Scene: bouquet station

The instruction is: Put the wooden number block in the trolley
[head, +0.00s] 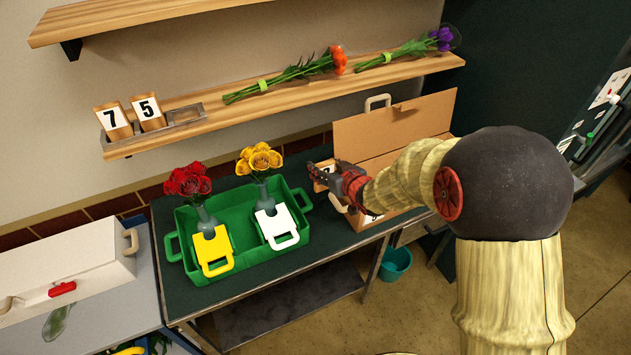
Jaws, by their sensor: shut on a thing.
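My gripper (337,182), with dark and red fingers, is above the dark green table, between the green tray and the open cardboard box. It is shut on a small wooden number block (323,168), which is mostly hidden by the fingers; its number cannot be read. Two other wooden number blocks, a 7 (112,116) and a 5 (148,111), stand in a metal holder (186,114) on the lower shelf. I cannot tell for sure which thing is the trolley.
The green tray (176,247) holds red and yellow flowers in vases, with yellow and white tags. The cardboard box (392,128) stands open beside my arm. Bouquets lie on the wooden shelf (440,66). A teal bucket (395,263) stands on the floor. A white case (65,268) is at left.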

